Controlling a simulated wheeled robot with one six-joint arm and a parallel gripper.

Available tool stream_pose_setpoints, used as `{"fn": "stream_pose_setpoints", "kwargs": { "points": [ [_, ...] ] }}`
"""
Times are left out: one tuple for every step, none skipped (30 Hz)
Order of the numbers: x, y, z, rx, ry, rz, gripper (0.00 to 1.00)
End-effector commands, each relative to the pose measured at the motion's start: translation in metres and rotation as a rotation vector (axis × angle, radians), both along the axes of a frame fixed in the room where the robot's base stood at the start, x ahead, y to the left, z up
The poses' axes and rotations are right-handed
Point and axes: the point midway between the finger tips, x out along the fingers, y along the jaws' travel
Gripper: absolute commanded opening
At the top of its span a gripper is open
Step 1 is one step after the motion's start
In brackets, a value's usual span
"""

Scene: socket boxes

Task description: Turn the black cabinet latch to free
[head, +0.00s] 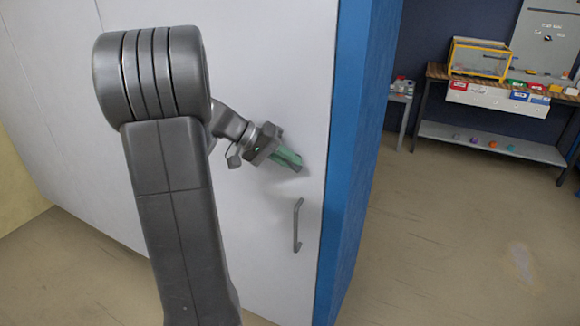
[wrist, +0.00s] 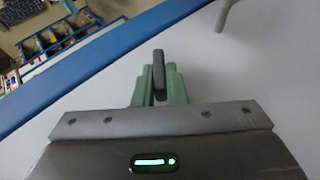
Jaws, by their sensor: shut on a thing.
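The black cabinet latch (wrist: 159,68) shows in the wrist view as a narrow dark bar between the green fingers of my gripper (wrist: 159,90). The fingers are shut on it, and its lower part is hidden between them. In the head view my gripper (head: 296,162) reaches the white cabinet door near its right edge, above the door handle. The latch is mostly covered by the fingers there, so its angle is hard to tell in that view.
A grey bar handle (head: 297,225) is on the white door (head: 270,90) below my gripper. The cabinet's blue side (head: 355,150) is to the right. A workbench (head: 500,80) with bins and a yellow-framed box stands at the back right. Open floor (head: 450,230) lies between.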

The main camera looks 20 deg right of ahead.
Motion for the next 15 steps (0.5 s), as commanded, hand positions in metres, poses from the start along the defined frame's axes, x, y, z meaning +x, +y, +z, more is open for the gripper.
{"fn": "stream_pose_setpoints", "kwargs": {
  "points": [
    [0.0013, 0.0008, -0.0053, -0.029, 0.036, 0.002, 0.0],
    [0.0013, 0.0008, -0.0053, -0.049, 0.059, 0.001, 0.0],
    [0.0014, 0.0009, -0.0059, -0.073, 0.088, 0.001, 0.0],
    [0.0016, 0.0009, -0.0064, -0.092, 0.109, 0.001, 0.0],
    [0.0016, 0.0011, -0.0064, -0.111, 0.131, 0.001, 0.0],
    [0.0017, 0.0013, -0.0069, -0.135, 0.159, 0.001, 0.0],
    [0.0019, 0.0014, -0.0071, -0.153, 0.181, 0.001, 0.0],
    [0.002, 0.0015, -0.0076, -0.17, 0.201, 0.001, 0.0],
    [0.0022, 0.0016, -0.0077, -0.194, 0.229, 0.0, 0.0],
    [0.0021, 0.0017, -0.0077, -0.212, 0.249, 0.0, 0.0],
    [0.0023, 0.0016, -0.0081, -0.228, 0.269, 0.001, 0.0],
    [0.0023, 0.0017, -0.0084, -0.25, 0.295, 0.001, 0.0],
    [0.0024, 0.0017, -0.0087, -0.265, 0.313, 0.001, 0.0],
    [0.0023, 0.0017, -0.0085, -0.281, 0.33, 0.0, 0.0],
    [0.0024, 0.0018, -0.0088, -0.3, 0.352, 0.0, 0.0]
  ]
}}
